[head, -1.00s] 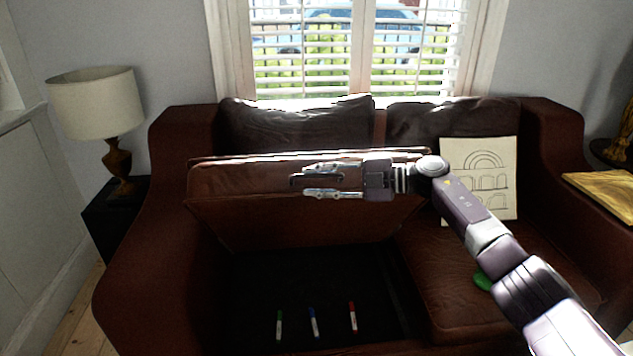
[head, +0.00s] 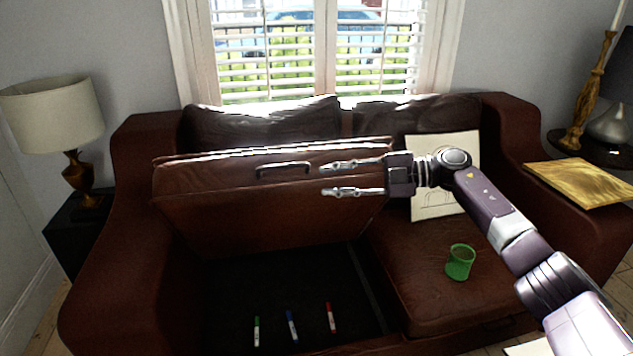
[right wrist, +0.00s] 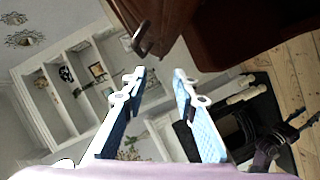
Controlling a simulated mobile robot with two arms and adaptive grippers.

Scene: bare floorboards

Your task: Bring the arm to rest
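My right gripper (head: 325,180) is open and empty. Its fingers point left, in front of the raised seat lid (head: 230,205) of the brown sofa (head: 130,250). The lid's dark handle (head: 283,168) is just left of the fingertips and apart from them. In the right wrist view the two fingers (right wrist: 158,78) are spread with nothing between them, and the handle (right wrist: 143,38) shows beyond them. My left gripper is in neither view.
Under the lid is a dark compartment with a green marker (head: 257,331), a blue marker (head: 292,326) and a red marker (head: 331,318). A drawing (head: 435,205) leans behind my arm. A lamp (head: 55,120) stands left.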

